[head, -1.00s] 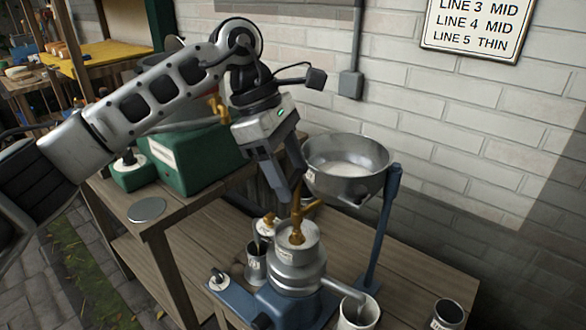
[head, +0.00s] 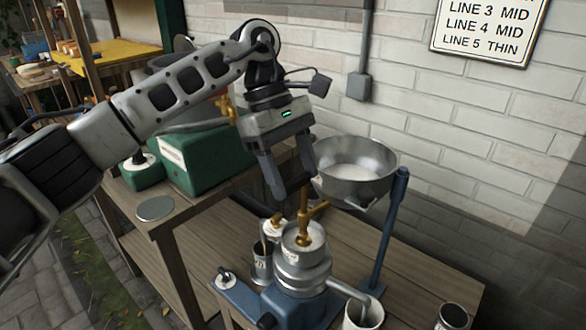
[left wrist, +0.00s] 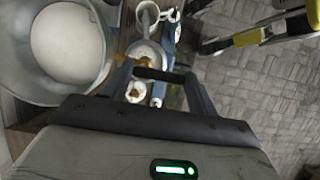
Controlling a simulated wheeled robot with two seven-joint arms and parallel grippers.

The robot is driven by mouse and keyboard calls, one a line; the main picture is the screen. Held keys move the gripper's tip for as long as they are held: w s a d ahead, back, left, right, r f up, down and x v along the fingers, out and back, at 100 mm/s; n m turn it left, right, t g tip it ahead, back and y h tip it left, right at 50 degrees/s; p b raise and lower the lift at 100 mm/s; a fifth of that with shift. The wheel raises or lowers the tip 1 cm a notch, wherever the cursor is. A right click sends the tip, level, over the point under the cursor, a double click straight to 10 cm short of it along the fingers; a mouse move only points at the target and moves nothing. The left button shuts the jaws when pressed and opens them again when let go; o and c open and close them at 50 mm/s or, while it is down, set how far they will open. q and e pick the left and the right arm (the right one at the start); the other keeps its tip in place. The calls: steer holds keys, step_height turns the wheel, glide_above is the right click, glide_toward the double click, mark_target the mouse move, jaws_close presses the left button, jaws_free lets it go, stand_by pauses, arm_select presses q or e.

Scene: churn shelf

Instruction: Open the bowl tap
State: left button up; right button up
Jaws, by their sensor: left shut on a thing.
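The bowl tap (head: 318,208) is a brass fitting at the lower left of the steel bowl (head: 352,186). The bowl holds something white and also fills the upper left of the left wrist view (left wrist: 18,78). My left gripper (head: 293,181) is above and left of the brass, at the bowl's left edge, fingers pointing down. In the left wrist view, a dark bar (left wrist: 158,75) lies across between its fingers, which I take for the tap's handle. The gripper is shut on it. The fingers hide the handle in the head view. My right gripper is out of view.
A steel-topped machine on a blue base (head: 300,306) stands below the tap, with metal cups (head: 262,262) around it. A blue post (head: 390,230) rises beside the bowl. A green box (head: 205,160) is at the left; a brick wall stands behind.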

arm_select(q)
steer(key=o, duration=1)
steer(key=shift+w+a+r, duration=0.15)
steer(key=shift+r, duration=0.4)
steer(key=p+v, duration=0.2)
steer(key=v, duration=1.3)
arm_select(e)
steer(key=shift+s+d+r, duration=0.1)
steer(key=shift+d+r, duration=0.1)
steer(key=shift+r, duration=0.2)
arm_select(q)
steer(key=shift+f, duration=0.1)
